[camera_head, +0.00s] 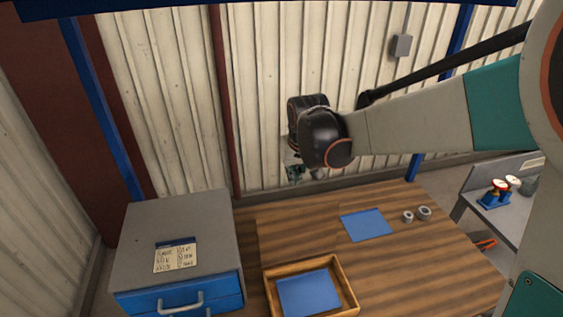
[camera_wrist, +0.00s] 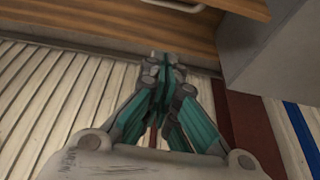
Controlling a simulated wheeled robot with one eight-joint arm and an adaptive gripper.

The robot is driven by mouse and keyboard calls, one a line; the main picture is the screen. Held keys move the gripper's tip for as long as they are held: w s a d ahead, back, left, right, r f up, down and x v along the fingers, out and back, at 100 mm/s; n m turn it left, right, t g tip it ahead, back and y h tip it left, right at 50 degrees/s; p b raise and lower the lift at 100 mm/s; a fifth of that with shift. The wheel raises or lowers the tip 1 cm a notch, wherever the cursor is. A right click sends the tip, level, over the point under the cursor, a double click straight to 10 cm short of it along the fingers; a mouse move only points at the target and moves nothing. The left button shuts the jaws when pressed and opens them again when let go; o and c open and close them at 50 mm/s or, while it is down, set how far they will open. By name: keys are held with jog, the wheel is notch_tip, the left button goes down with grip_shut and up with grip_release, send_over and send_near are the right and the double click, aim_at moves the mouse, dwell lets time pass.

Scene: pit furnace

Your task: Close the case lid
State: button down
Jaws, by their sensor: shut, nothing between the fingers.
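A shallow wooden case (camera_head: 350,291) lies open-topped at the near edge of the head view, with a blue panel (camera_head: 309,291) inside. Its near side is cut off. I cannot make out a separate hinged lid. My gripper (camera_head: 295,175) is raised at the far side of the wooden table, near the ribbed wall and well away from the case. In the wrist view my gripper (camera_wrist: 166,62) has its teal fingers together, with nothing between them.
A grey cabinet (camera_head: 180,226) with a blue drawer and a label card (camera_head: 175,257) stands left of the wooden table (camera_head: 420,262). A blue mat (camera_head: 366,224) and two small grey rings (camera_head: 416,214) lie on the table. A grey bench (camera_head: 522,213) stands at right.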

notch_tip(320, 180, down, 10)
jog(key=b, duration=0.1)
jog(key=shift+w+a+b, duration=0.15)
jog(key=shift+a+b, duration=0.15)
jog(key=shift+b, duration=0.1)
dwell(0.5)
